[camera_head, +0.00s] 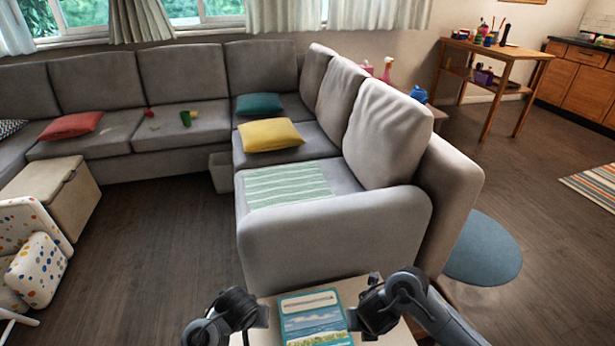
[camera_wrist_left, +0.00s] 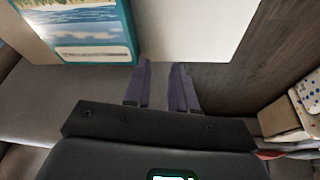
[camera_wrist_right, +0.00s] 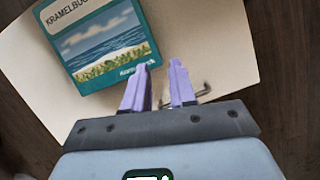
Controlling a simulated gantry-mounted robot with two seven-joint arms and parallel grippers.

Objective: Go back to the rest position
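The task names no object. My left gripper (camera_wrist_left: 163,68) shows in the left wrist view with a gap between its two purple fingers and nothing between them. My right gripper (camera_wrist_right: 160,68) also has its fingers apart and empty. In the head view both of my wrists are at the bottom, on either side of a teal book (camera_head: 313,318) with a seaside picture. The book lies flat on a pale tabletop (camera_head: 392,332). It also shows in both wrist views, apart from the left fingers; in the right wrist view (camera_wrist_right: 98,42) the fingertips appear close to its edge.
A grey corner sofa (camera_head: 320,230) stands just beyond the tabletop, with a yellow cushion (camera_head: 270,135) and a striped cloth (camera_head: 286,184). A spotted chair (camera_head: 36,268) and a beige box (camera_head: 55,190) are at the left. A round blue rug (camera_head: 485,248) lies right.

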